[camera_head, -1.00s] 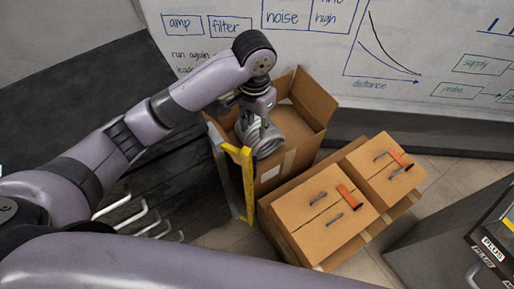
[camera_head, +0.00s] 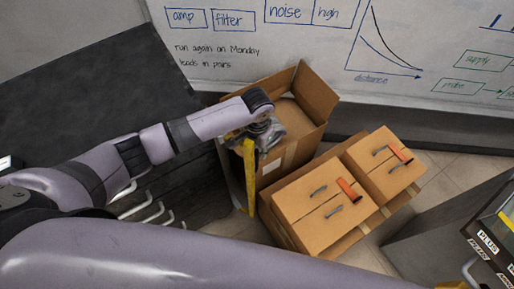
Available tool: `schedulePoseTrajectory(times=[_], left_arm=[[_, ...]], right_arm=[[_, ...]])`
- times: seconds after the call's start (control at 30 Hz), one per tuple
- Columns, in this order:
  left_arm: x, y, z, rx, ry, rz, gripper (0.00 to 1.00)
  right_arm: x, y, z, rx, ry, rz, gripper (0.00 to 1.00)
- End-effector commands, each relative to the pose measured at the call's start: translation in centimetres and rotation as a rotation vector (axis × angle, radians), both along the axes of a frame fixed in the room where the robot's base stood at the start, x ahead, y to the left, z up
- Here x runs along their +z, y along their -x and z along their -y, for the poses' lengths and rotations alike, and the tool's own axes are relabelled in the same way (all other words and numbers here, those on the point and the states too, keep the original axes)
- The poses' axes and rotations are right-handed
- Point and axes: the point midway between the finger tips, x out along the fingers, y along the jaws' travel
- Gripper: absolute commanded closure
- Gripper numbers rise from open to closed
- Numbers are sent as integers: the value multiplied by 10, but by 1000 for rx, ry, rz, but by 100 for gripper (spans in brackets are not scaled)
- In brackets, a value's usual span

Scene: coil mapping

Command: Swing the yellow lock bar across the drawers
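The yellow lock bar (camera_head: 250,182) stands upright at the right edge of the dark drawer cabinet (camera_head: 95,85), beside an open cardboard box. Several white drawer handles (camera_head: 143,208) show on the cabinet front, to the left of the bar; my arm covers part of that front. My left gripper (camera_head: 264,146) points down at the bar's upper end, at the box's near left side. My wrist hides most of its fingers, so I cannot tell whether it touches the bar or is open or shut. My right gripper is out of view.
The open cardboard box (camera_head: 312,90) stands close behind my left gripper. Closed boxes (camera_head: 300,195) with grey and orange tools on top stand to its right. A whiteboard (camera_head: 410,40) is behind. A dark case (camera_head: 490,245) is at the lower right.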

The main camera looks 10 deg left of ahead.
Motion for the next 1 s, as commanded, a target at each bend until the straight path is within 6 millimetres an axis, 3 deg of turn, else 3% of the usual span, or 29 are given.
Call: schedulePoseTrajectory(times=[0.2, 0.67, 1.0], left_arm=[[-1, 0, 0, 0, 0, -1, 69], [0, 0, -1, 0, -1, 0, 99], [0, -1, -1, 1, -2, 1, 100]], right_arm=[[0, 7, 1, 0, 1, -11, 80], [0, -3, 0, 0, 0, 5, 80], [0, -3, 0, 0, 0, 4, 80]])
